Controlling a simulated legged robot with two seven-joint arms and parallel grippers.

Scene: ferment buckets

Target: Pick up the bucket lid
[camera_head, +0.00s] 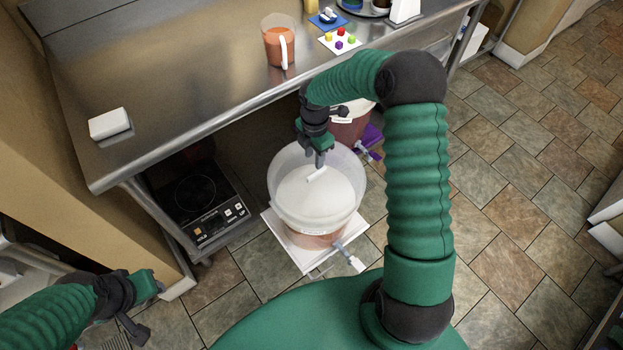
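A white lid (312,200) with a short raised white handle (317,174) shows at the translucent bucket (278,212) in the middle of the view. The bucket's clear rim rises around the white surface. My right gripper (320,162) points down over the far part of the lid, with its dark fingertips close to the handle. I cannot tell whether they touch it, or how wide the fingers are apart. My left gripper (140,308) is at the lower left, away from the bucket, and its finger opening is unclear.
The bucket stands on a white square board (288,248) with a spigot (350,260) at its front right. A second, reddish-brown bucket (346,130) stands behind, partly hidden by my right arm. The steel table (200,80) overhangs the far side. A black cooktop (205,205) sits to the left.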

